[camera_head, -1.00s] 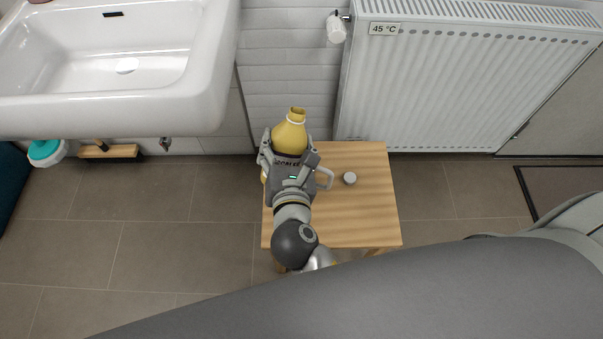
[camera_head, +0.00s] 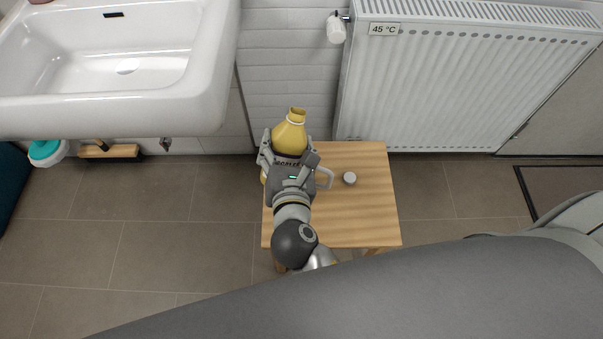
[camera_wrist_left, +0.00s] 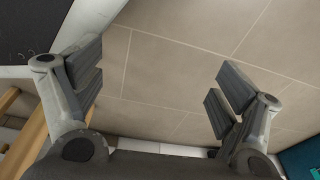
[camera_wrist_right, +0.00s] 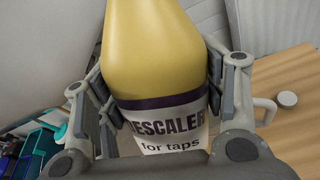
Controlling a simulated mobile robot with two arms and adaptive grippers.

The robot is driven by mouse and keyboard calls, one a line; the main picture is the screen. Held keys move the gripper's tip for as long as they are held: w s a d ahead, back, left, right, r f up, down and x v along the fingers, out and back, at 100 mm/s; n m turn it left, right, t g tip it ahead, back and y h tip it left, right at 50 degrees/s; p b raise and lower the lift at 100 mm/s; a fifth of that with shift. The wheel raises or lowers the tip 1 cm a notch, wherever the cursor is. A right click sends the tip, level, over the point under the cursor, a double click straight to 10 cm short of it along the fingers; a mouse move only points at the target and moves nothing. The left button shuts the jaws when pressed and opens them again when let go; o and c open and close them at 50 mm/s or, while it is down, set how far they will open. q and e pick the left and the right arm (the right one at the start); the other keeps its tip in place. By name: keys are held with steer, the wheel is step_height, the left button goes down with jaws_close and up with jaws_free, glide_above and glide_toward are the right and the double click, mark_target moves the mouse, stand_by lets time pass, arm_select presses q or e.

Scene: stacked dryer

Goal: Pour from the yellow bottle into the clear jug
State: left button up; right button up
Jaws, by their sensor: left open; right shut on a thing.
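The yellow bottle (camera_head: 290,137) has an open neck and a white and dark label reading "DESCALER for taps" in the right wrist view (camera_wrist_right: 160,50). My right gripper (camera_head: 288,153) is shut around its sides, over the left part of the small wooden table. The bottle looks close to upright, its neck leaning a little to the right. Of the clear jug, a pale handle (camera_head: 327,179) shows right of the gripper; my gripper and the bottle hide most of the rest. My left gripper (camera_wrist_left: 157,82) is open and empty above floor tiles, outside the head view.
A small round grey-white cap (camera_head: 349,178) lies on the wooden table (camera_head: 365,215). A white radiator (camera_head: 450,80) stands behind the table at the right. A washbasin (camera_head: 190,100) hangs at the left. The table's right part is otherwise clear.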

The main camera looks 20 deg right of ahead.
arm_select(q)
steer(key=shift+s+f, duration=0.15)
steer(key=shift+s, duration=0.1)
stand_by(0.4)
steer(key=shift+s+f, duration=0.2)
steer(key=shift+s, duration=0.05)
steer(key=shift+a+f, duration=0.1)
steer(key=shift+f, duration=0.05)
stand_by(0.4)
steer(key=shift+s+d+f+p, duration=0.2)
steer(key=shift+s+f+p, duration=0.2)
steer(key=shift+f+p, duration=0.25)
stand_by(2.9)
